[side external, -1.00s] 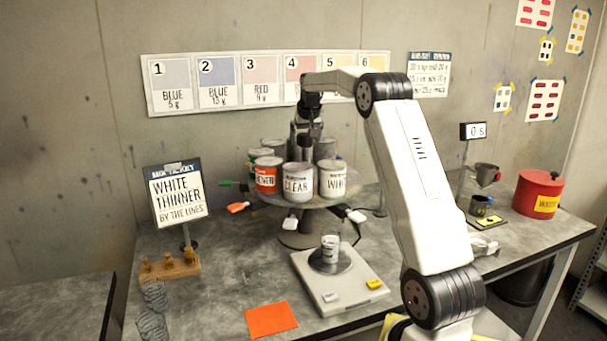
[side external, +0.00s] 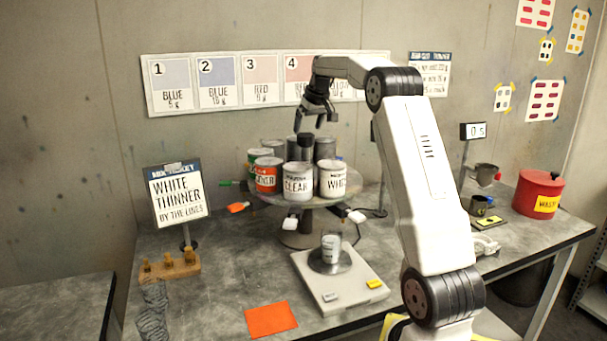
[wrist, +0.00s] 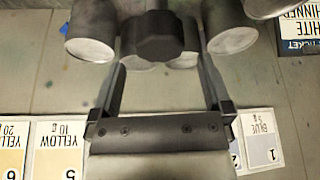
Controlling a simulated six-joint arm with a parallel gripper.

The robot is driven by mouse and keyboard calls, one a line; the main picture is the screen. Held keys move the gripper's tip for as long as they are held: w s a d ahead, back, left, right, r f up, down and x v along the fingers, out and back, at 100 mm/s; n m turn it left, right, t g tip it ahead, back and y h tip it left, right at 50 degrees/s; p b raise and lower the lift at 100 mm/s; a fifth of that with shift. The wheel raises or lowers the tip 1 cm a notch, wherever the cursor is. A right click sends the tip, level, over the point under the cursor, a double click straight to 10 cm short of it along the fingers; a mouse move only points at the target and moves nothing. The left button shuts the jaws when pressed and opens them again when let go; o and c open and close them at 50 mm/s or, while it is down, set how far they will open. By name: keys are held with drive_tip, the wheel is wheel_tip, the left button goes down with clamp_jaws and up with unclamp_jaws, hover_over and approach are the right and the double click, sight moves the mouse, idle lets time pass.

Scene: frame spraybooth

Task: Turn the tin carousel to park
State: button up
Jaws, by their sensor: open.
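The tin carousel (side external: 268,196) is a round grey turntable on a stand, carrying a ring of tins. An orange-red tin (side external: 266,176), a tin marked CLEAR (side external: 298,184) and a white-labelled tin (side external: 333,180) face the side camera. A dark knob (side external: 305,146) rises at its centre; it also shows in the wrist view (wrist: 155,35). My gripper (side external: 309,124) is open and empty above the knob, apart from it. In the wrist view its fingers (wrist: 162,65) are spread wide. I cannot read a park mark.
Small coloured tabs, including a green one (side external: 226,184) and an orange one (side external: 238,207), stick out around the carousel. A scale (side external: 325,293) with a cup (side external: 331,248) stands in front. The order sign (side external: 178,195) stands left, the red waste can (side external: 538,194) right.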

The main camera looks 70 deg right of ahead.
drive_tip(key=v, duration=0.2)
drive_tip(key=shift+s+r, duration=0.1)
drive_tip(key=shift+r, duration=0.25)
drive_tip(key=n+y, duration=0.2)
hover_over(261, 163)
drive_tip(key=s, duration=0.2)
drive_tip(key=f, duration=0.5)
drive_tip(key=shift+s+a+f, duration=0.2)
drive_tip(key=shift+a+f, duration=0.1)
drive_tip(key=shift+f, duration=0.05)
drive_tip(key=s+a+f, duration=0.1)
drive_tip(key=a+f, duration=0.3)
drive_tip(key=a, duration=0.2)
drive_tip(key=s+a+f+n, duration=0.1)
drive_tip(key=a+f, duration=0.3)
drive_tip(key=a, duration=0.3)
drive_tip(key=shift+a+f, duration=0.2)
drive_tip(key=shift+a, duration=0.1)
